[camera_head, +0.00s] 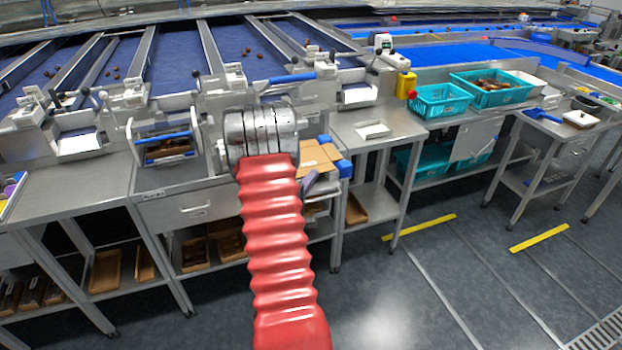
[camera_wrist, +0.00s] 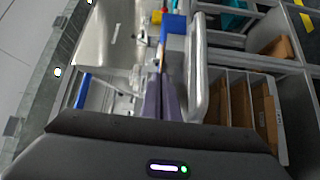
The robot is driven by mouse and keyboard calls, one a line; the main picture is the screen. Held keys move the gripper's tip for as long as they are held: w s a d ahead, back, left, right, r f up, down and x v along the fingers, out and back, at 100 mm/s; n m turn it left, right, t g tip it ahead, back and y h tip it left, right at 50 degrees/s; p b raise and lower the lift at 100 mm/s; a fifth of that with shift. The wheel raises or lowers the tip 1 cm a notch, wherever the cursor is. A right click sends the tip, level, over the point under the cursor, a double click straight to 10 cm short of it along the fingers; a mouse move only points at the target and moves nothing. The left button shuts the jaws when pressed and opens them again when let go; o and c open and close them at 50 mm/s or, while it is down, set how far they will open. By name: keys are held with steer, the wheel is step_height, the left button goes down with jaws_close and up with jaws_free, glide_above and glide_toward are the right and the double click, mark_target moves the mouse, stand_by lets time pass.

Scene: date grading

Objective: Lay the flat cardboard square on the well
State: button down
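Flat brown cardboard (camera_head: 318,157) shows just right of my arm in the head view, at the bench edge beside blue corner pieces (camera_head: 345,168). Dark lines cross it, and my arm hides its left part. My gripper (camera_head: 309,182) is mostly hidden behind my wrist, with a purple-grey finger showing at the cardboard's lower edge. In the wrist view the two fingers (camera_wrist: 164,98) stand close together, with a thin brown edge near their tips. I cannot tell whether they grip it. I cannot identify the well with certainty.
A blue-handled metal frame (camera_head: 165,148) stands on the bench left of my wrist. Teal crates (camera_head: 440,100) stand farther right. Brown boxes (camera_head: 105,271) fill lower shelves. The floor at right is clear.

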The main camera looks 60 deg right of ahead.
steer(key=c, duration=2.5)
jaws_free()
steer(key=o, duration=0.5)
